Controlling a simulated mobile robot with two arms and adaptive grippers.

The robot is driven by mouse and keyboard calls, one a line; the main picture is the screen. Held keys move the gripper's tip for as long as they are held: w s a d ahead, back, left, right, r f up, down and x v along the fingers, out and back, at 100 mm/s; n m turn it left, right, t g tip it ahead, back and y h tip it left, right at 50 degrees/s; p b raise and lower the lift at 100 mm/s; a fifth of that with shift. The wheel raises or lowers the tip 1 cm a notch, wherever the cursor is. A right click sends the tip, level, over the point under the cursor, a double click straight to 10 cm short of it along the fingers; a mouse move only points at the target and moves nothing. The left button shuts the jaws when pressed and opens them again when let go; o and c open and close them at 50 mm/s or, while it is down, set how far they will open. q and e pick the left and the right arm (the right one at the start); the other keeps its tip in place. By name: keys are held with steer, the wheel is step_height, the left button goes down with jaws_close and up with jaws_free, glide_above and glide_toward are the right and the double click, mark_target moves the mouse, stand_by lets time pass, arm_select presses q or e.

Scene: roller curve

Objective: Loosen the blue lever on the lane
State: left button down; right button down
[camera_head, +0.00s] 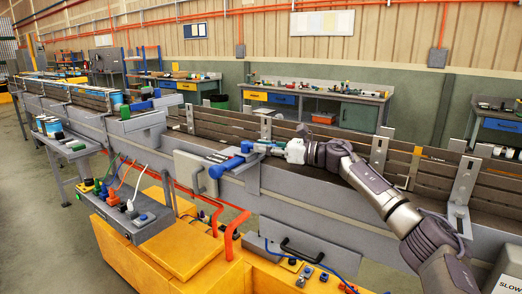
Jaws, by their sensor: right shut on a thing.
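The lane (320,190) is a long grey metal conveyor rail running from the far left to the front right. The blue lever (247,147) sits on a metal bracket at the lane's near side, around the middle of the view. My right gripper (279,149) reaches in from the right and is shut on the blue lever's right end. The fingertips are small and their exact contact is hard to make out. A second blue part (222,170) lies just left of and below the lever. My left gripper is not in view.
A yellow base (180,245) with orange bent tubes (232,235) stands in front of the lane. Workbenches (315,95) stand behind the lane. Upright metal brackets (465,180) rise along the lane at right.

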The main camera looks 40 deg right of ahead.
steer(key=c, duration=1)
jaws_free()
steer(key=shift+c, duration=0.2)
step_height(320, 180, up, 10)
steer(key=shift+r, duration=0.1)
